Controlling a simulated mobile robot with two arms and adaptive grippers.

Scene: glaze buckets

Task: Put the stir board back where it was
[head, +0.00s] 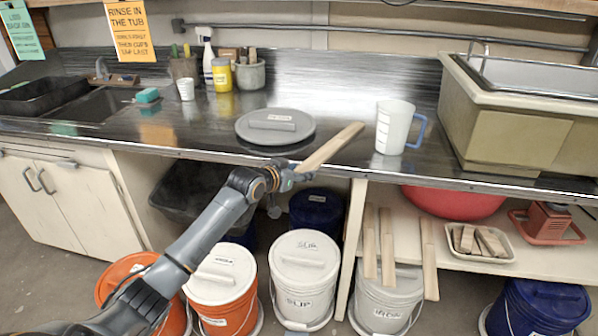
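A pale wooden stir board (334,145) slants across the counter's front part, between a grey round lid and a white measuring jug. Its near end is at the counter's front edge. My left gripper (305,178) is right at that near end, seen small and partly overlapped by the board. I cannot tell whether its fingers are closed on the board. Several similar wooden boards (428,258) stand side by side in front of the lower shelf, by a white lidded bucket (385,300). My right gripper is not in view.
The grey lid (275,126) and the jug (392,128) flank the board. White-lidded buckets (304,280) stand below the counter, with an orange one (222,292) at left.

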